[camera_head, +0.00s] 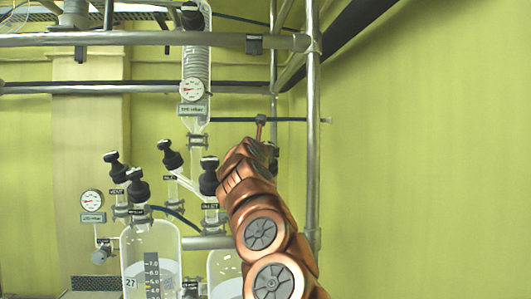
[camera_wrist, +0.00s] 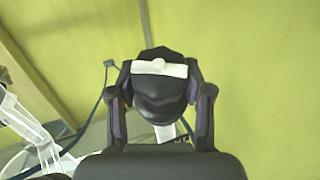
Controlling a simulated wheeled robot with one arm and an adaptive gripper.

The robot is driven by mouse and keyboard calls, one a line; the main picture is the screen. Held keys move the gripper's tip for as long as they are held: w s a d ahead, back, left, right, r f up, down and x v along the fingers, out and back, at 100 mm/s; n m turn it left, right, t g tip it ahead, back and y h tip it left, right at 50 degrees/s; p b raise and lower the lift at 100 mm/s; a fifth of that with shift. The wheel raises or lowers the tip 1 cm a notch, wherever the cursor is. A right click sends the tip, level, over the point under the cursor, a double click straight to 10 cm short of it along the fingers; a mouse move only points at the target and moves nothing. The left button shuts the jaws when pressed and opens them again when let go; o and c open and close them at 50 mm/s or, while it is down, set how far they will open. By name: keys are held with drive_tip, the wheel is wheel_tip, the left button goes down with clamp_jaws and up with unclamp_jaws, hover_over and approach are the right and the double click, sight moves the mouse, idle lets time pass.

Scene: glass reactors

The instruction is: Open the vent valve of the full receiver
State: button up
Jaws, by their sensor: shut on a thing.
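In the wrist view, my gripper (camera_wrist: 160,82) has a finger on each side of a black valve knob (camera_wrist: 160,104) with a white bar across its top, and is shut on it. In the head view, my copper arm reaches up at the right and hides the gripper and the held knob. A glass receiver (camera_head: 136,245) with a level scale and the tag 27 stands at lower left. A second glass vessel (camera_head: 222,265) is partly behind my arm. A black-knobbed valve labelled VENT (camera_head: 116,168) stands above left. I cannot tell which receiver the held valve belongs to.
More black-knobbed valves stand nearby: one above the tagged receiver (camera_head: 137,187), an inlet valve (camera_head: 171,155) and an outlet valve (camera_head: 209,176). Gauges (camera_head: 92,201), glass tubes and a metal frame (camera_head: 313,130) crowd the area. The far right is open before a green wall.

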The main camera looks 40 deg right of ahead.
drive_tip(key=shift+n+t, duration=0.4)
drive_tip(key=shift+n, duration=0.1)
drive_tip(key=o, duration=1.2)
drive_tip(key=shift+c, duration=0.2)
drive_tip(key=shift+a+y, duration=0.15)
drive_tip(key=shift+y, duration=0.15)
drive_tip(key=shift+s+a+f, duration=0.15)
drive_tip(key=shift+s+a, duration=0.1)
drive_tip(key=shift+a, duration=0.1)
drive_tip(key=v, duration=1.1)
